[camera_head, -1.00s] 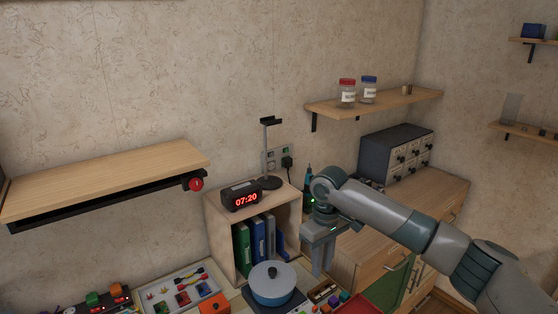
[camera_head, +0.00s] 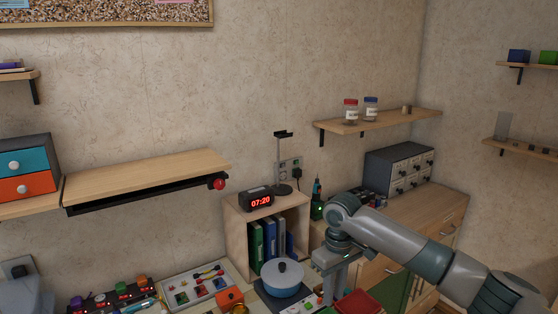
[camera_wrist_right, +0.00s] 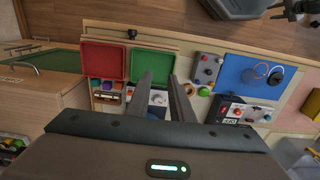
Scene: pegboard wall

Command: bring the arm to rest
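My right arm comes in from the right in the head view. Its gripper (camera_head: 332,284) hangs fingers down in front of the low wooden cabinet, right of the blue pot (camera_head: 283,279). In the right wrist view, the two fingers of my right gripper (camera_wrist_right: 166,82) stand apart with a clear gap and nothing between them. Beyond them are a red tray (camera_wrist_right: 102,60) and a green tray (camera_wrist_right: 149,60). My left gripper does not show.
A worktop with a toy panel (camera_head: 195,289) runs along the wall. A cubby (camera_head: 236,238) holds binders, with a digital clock (camera_head: 257,199) on top. A wooden shelf (camera_head: 150,177) is at left; another shelf (camera_head: 385,122) carries two jars. A drawer box (camera_head: 398,170) stands at right.

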